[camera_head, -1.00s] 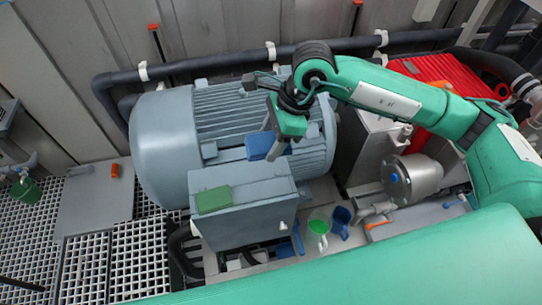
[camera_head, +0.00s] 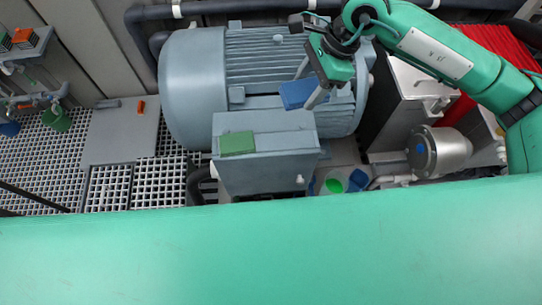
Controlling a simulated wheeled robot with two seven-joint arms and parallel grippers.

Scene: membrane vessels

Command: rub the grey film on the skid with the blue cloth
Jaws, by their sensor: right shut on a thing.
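My right gripper (camera_head: 311,84) is shut on the blue cloth (camera_head: 295,95), which looks like a flat blue pad. It holds the cloth in front of the grey-blue motor, close to the back right corner of the motor's box. I cannot tell whether the cloth touches the motor. I cannot make out the grey film. Of the skid, only a pale strip (camera_head: 346,172) shows right of the box; my own green arm hides the rest. My left gripper is not in view.
The large motor (camera_head: 192,85) and its box (camera_head: 265,165) fill the middle; a green pad (camera_head: 237,143) lies on the box. Right of it are a green cup (camera_head: 334,186), a blue cup (camera_head: 358,179) and a steel pump (camera_head: 447,151). A dark pipe (camera_head: 235,8) runs behind.

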